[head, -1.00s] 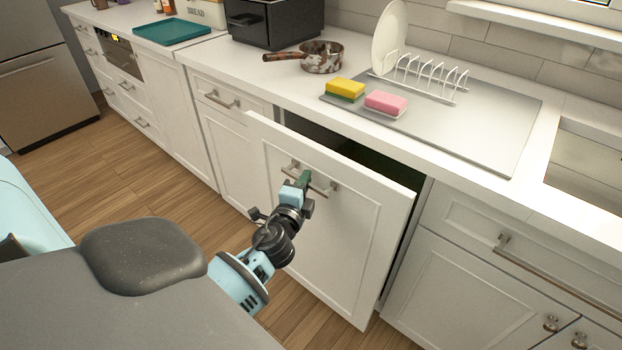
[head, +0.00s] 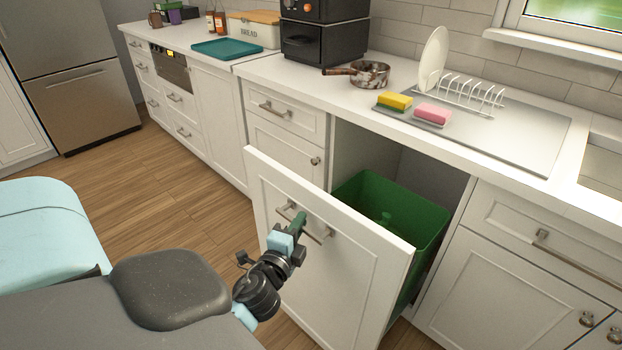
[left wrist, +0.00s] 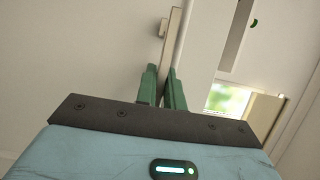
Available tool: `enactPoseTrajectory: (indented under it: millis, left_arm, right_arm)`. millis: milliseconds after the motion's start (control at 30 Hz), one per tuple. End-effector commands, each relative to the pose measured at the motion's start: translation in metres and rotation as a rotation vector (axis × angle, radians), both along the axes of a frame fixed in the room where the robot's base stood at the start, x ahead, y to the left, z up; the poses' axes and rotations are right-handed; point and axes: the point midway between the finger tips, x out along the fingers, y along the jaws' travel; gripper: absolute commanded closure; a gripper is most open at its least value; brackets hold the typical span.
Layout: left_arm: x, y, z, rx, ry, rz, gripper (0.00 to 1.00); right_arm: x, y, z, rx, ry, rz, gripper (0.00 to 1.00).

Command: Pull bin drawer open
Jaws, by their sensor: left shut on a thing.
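The white bin drawer (head: 345,275) is pulled well out from the cabinet in the head view. A green bin (head: 425,215) stands behind its front panel, and I see into its open top. My left gripper (head: 297,222) is shut on the bar handle (head: 318,236) of the drawer front. In the left wrist view, the green fingers (left wrist: 165,88) close around the handle bar (left wrist: 171,40). My right gripper is not in view.
The counter above holds a pan (head: 370,74), a yellow sponge (head: 395,101), a pink sponge (head: 433,113) and a dish rack (head: 470,92). Closed cabinets flank the drawer on both sides. Wooden floor (head: 170,200) lies clear to the left.

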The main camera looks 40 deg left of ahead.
Motion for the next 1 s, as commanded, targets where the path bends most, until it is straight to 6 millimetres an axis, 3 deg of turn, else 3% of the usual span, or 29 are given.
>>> enactPoseTrajectory:
  millis: [200, 400, 933, 967, 1000]
  left_arm:
    - [-0.038, -0.001, -0.001, -0.002, -0.001, -0.001, 1.0]
    - [-0.058, -0.001, 0.0, -0.001, -0.001, -0.001, 1.0]
    - [-0.066, 0.0, 0.001, 0.0, -0.002, 0.0, 1.0]
    - [-0.066, 0.0, 0.001, 0.0, -0.002, 0.0, 0.88]
    - [-0.065, 0.0, 0.001, 0.0, -0.002, 0.0, 0.82]
  right_arm:
    - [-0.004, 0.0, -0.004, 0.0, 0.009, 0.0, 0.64]
    - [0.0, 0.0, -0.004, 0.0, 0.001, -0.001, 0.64]
    - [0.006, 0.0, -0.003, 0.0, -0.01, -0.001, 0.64]
    - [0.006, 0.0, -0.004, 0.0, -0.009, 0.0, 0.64]
    - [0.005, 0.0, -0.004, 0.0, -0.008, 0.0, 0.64]
